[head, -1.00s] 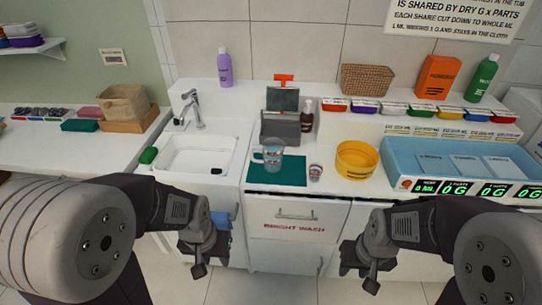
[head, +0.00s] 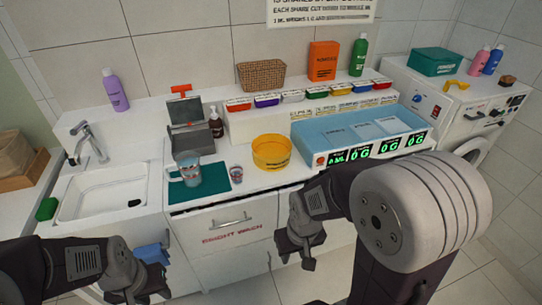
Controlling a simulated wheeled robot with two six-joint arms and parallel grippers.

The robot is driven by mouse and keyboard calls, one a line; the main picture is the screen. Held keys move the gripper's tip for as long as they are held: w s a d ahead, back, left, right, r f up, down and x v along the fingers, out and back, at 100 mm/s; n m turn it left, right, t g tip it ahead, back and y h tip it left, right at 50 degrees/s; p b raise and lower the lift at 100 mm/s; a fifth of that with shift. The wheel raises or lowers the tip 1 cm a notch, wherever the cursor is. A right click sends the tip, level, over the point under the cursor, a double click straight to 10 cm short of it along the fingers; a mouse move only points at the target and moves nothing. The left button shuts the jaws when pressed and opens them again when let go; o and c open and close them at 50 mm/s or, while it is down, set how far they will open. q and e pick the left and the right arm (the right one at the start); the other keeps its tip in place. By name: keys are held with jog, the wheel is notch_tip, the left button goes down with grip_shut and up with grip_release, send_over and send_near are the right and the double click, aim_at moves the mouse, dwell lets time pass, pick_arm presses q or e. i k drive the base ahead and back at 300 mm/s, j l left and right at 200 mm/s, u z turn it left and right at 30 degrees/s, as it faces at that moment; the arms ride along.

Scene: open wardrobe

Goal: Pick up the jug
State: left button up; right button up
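The jug (head: 187,169) is a clear, bluish-grey measuring jug with a handle on its left side. It stands upright on the green mat (head: 212,181) on the counter, right of the sink. My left gripper (head: 152,290) is low at the bottom left, in front of the cabinets and well below the jug. My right gripper (head: 293,257) is low in front of the drawer, right of and below the jug. Both are apart from the jug and hold nothing that I can see. Their finger gaps are too small and dark to judge.
A small cup (head: 236,174) stands just right of the jug, then a yellow tub (head: 271,152). A grey dispenser (head: 191,130) stands behind the jug. The sink (head: 103,192) lies left. A blue tray with digital displays (head: 360,135) fills the counter's right.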

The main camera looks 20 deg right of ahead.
aim_at(187, 163)
jog(key=i+j+z, duration=0.85)
jog(key=j+z, duration=0.2)
